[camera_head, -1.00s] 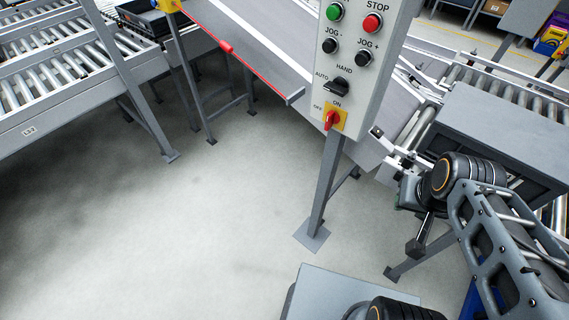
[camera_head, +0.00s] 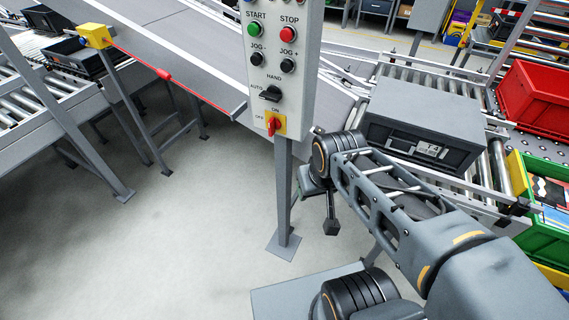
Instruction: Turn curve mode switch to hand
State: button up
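The mode switch (camera_head: 270,93) is a black knob on the grey-white control panel (camera_head: 308,70), with AUTO printed at its left and HAND above it. Its handle lies nearly flat, seemingly toward AUTO; the exact angle is hard to tell. Below it is a red rotary switch (camera_head: 273,125) on a yellow plate, marked ON and OFF. My gripper (camera_head: 331,226) hangs from my wrist, lower right of the panel in the picture and apart from the switch. It is small and dark, and its fingers cannot be made out.
Above the switch are black JOG buttons (camera_head: 257,59), a green START button (camera_head: 255,29) and a red STOP button (camera_head: 287,34). A grey post (camera_head: 284,190) carries the panel. A grey crate (camera_head: 424,125) lies on rollers to the right.

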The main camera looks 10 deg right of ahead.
aim_at(273, 94)
jog(key=u, duration=0.25)
jog(key=k, duration=0.3)
jog(key=u, duration=1.35)
jog(key=i, duration=0.5)
jog(key=u, duration=0.05)
